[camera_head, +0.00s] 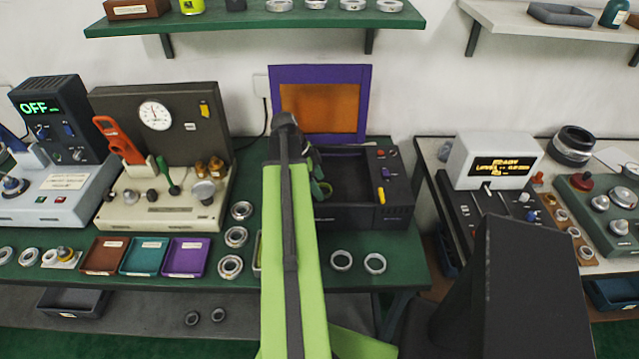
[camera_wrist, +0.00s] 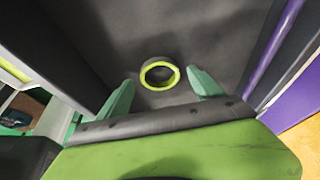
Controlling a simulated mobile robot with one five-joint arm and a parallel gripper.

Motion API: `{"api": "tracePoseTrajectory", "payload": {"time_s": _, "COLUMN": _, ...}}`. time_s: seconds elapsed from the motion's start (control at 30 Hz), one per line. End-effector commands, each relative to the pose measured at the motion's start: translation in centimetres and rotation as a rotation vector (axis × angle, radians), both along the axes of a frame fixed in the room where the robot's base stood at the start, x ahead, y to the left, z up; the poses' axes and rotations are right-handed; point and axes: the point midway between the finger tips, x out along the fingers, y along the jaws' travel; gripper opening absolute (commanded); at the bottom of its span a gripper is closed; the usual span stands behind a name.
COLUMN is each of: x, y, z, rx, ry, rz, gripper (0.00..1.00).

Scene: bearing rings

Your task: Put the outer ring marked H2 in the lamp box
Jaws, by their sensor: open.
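The lamp box (camera_head: 350,213) is a dark open box with a raised purple-framed lid holding an orange panel (camera_head: 318,105). My gripper (camera_head: 320,186) reaches into its left part, largely hidden behind my green arm. In the wrist view, a ring (camera_wrist: 146,77) glowing yellow-green lies flat on the dark box floor (camera_wrist: 205,40). My gripper's two green fingers (camera_wrist: 163,84) are open, one on each side of the ring and apart from it. No H2 mark is readable on this ring or on the other rings.
Two rings (camera_head: 342,261) (camera_head: 375,264) lie in front of the box. Several rings (camera_head: 236,237) stand in a column left of my arm. Brown, teal and purple trays (camera_head: 185,257) and a gauge instrument (camera_head: 155,165) are further left. A shelf (camera_head: 260,22) hangs above.

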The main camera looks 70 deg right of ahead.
Motion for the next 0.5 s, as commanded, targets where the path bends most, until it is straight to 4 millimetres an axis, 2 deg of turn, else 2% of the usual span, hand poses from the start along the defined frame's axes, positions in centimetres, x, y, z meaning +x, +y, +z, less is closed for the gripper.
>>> {"api": "tracePoseTrajectory", "payload": {"time_s": 0.03, "x": 0.3, "y": 0.1, "z": 1.4, "rx": 0.0, "ry": 0.0, "rz": 0.001, "gripper": 0.77}}
{"api": "tracePoseTrajectory", "payload": {"time_s": 0.3, "x": 2.4, "y": 0.9, "z": 7.4, "rx": 0.0, "ry": 0.0, "rz": 0.002, "gripper": 0.77}}
{"api": "tracePoseTrajectory", "payload": {"time_s": 0.4, "x": 3.2, "y": 1.2, "z": 9.3, "rx": 0.0, "ry": 0.0, "rz": 0.002, "gripper": 0.77}}
{"api": "tracePoseTrajectory", "payload": {"time_s": 0.5, "x": 3.7, "y": 1.4, "z": 10.3, "rx": 0.001, "ry": 0.0, "rz": 0.002, "gripper": 0.77}}
